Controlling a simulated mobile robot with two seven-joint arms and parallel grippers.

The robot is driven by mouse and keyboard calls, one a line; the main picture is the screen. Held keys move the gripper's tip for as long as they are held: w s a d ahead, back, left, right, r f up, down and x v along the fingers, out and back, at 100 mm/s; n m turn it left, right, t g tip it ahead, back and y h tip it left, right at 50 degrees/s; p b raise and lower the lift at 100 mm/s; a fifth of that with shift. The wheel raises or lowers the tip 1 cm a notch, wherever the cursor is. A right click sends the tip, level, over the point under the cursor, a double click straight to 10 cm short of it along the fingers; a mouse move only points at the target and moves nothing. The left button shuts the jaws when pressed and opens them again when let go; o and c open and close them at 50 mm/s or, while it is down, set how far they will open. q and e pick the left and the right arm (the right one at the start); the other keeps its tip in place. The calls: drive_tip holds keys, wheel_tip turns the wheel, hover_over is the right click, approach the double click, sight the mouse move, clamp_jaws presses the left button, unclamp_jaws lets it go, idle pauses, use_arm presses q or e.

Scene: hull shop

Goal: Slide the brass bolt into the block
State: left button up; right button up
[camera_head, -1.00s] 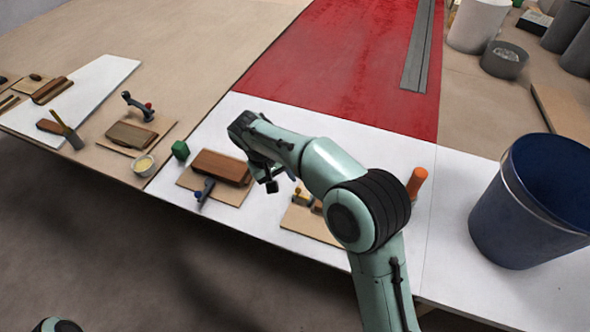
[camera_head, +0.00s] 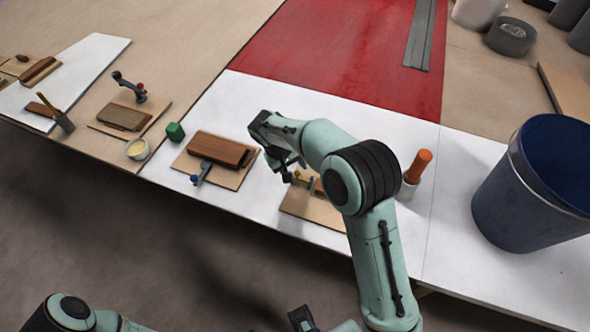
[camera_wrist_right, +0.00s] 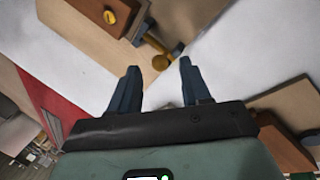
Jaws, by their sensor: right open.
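My right gripper (camera_head: 283,170) is above the white bench, by a small board (camera_head: 312,210) with a brown block (camera_head: 319,187) and a small brass piece (camera_head: 299,178). In the right wrist view the gripper (camera_wrist_right: 160,82) is open and empty. Beyond its fingertips, apart from them, lies the brass bolt (camera_wrist_right: 157,47) on the board.
An orange-handled tool (camera_head: 418,166) stands behind my arm. A blue bucket (camera_head: 500,200) stands at right.

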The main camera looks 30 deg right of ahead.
sight(311, 180)
drive_tip(key=shift+x, duration=0.9)
clamp_jaws()
drive_tip(key=shift+s+d+b, duration=0.7)
drive_tip(key=shift+s+d, duration=0.15)
drive_tip(key=shift+s, duration=0.15)
drive_tip(key=shift+s+d, duration=0.3)
drive_tip(key=shift+s, duration=0.05)
unclamp_jaws()
